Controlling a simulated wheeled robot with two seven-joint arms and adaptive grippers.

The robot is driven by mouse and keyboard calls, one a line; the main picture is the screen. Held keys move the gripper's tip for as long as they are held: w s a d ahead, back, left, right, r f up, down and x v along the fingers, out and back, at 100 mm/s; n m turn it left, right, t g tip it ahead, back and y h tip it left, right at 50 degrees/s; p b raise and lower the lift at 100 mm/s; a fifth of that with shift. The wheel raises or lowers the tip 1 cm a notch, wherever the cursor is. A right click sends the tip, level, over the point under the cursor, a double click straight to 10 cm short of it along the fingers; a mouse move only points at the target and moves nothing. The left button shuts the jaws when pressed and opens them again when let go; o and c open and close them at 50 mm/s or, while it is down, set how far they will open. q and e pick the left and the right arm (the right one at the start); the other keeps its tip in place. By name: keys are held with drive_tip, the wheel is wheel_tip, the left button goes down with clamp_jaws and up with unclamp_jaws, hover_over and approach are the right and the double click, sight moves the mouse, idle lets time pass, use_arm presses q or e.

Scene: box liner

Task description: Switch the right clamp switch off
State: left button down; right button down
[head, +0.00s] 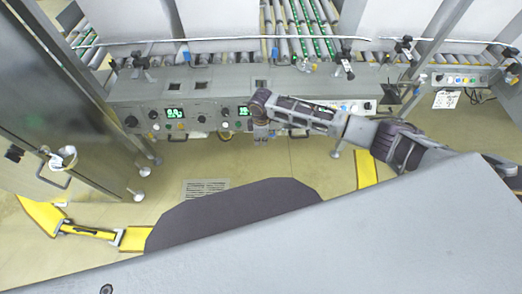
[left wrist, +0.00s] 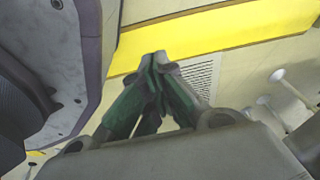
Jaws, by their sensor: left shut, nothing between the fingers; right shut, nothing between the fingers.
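The grey control panel (head: 203,108) of the machine runs across the head view, with green displays, dark knobs and small buttons. I cannot tell which of its small controls is the right clamp switch; part of the panel is hidden behind my right arm. My right arm comes in from the right, and my right gripper (head: 261,136) points down in front of the panel near the right green display (head: 243,110). It is shut and empty. My left gripper (left wrist: 152,66) shows only in the left wrist view, shut and empty, above the floor.
Roller conveyors (head: 300,25) lie behind the panel. A dark metal cabinet (head: 60,90) stands at the left. A floor grate (head: 205,187) and yellow floor strips (head: 367,172) lie below the panel. The floor just in front of the panel is clear.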

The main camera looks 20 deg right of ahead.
use_arm(q)
drive_tip(key=shift+w+d, duration=0.15)
drive_tip(key=shift+d, duration=0.5)
drive_tip(key=shift+w+a, duration=0.1)
drive_tip(key=shift+a, duration=0.4)
drive_tip(key=shift+d, duration=0.1)
use_arm(e)
drive_tip(key=shift+f, duration=0.4)
use_arm(q)
drive_tip(key=shift+f+b, duration=0.75)
drive_tip(key=shift+b, duration=0.05)
use_arm(e)
drive_tip(key=shift+f, duration=2.1)
idle(3.5)
